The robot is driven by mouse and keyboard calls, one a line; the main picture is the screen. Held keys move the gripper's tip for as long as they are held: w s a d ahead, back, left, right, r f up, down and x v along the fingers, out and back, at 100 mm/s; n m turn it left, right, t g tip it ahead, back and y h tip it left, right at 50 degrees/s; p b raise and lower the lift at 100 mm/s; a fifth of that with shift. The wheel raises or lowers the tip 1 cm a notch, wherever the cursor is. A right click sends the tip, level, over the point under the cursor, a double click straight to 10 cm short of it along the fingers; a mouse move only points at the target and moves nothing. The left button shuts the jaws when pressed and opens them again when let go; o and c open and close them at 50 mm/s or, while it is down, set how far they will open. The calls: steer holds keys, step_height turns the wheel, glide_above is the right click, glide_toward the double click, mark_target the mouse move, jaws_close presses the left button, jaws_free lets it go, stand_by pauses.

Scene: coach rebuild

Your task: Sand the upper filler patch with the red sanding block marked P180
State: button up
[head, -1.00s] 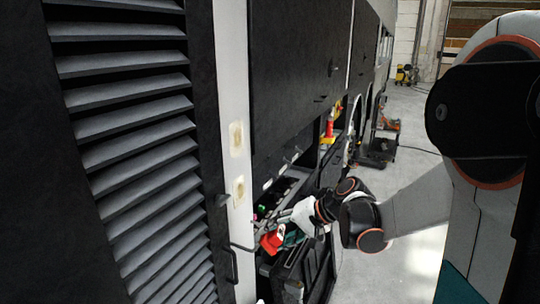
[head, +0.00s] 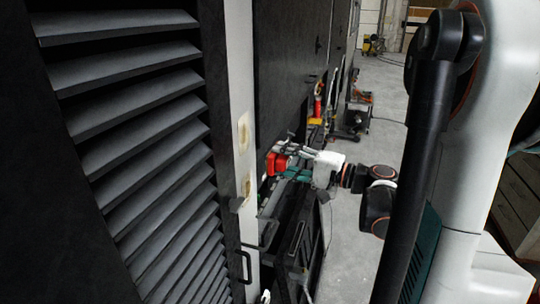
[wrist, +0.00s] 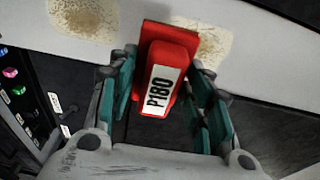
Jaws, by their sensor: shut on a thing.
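The red sanding block marked P180 (wrist: 172,62) is held between the teal finger pads of my gripper (wrist: 160,105). It also shows in the head view (head: 275,163). The upper filler patch (head: 243,132) is a tan spot on the pale vertical strip, with the lower filler patch (head: 247,184) below it. In the head view the block is right of the strip, at a height between the patches. The wrist view shows both patches, and the block overlaps the edge of the right one; I cannot tell whether it touches, or which patch is which there.
A dark louvred panel (head: 140,120) fills the left, with a handle (head: 245,266) beside the strip. An open dark compartment (head: 300,245) lies below my gripper. A tray with coloured knobs (wrist: 10,73) shows in the wrist view.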

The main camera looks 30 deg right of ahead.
mark_target(244, 114)
steer(key=shift+x, duration=0.75)
steer(key=shift+s+a+p+x, duration=0.1)
steer(key=shift+a+p+x, duration=0.1)
steer(key=shift+x, duration=0.85)
steer(key=shift+s+a+p+x, duration=0.1)
steer(key=shift+a+p+x, duration=0.1)
steer(key=shift+x, duration=0.9)
steer(key=shift+x, duration=0.9)
steer(key=shift+a+r, duration=0.1)
steer(key=shift+a, duration=0.05)
steer(key=shift+s+r+p, duration=0.15)
steer(key=shift+r+p, duration=0.9)
steer(key=shift+r, duration=0.75)
steer(key=shift+r+p, duration=2.4)
steer(key=shift+r, duration=1.25)
steer(key=shift+f, duration=0.1)
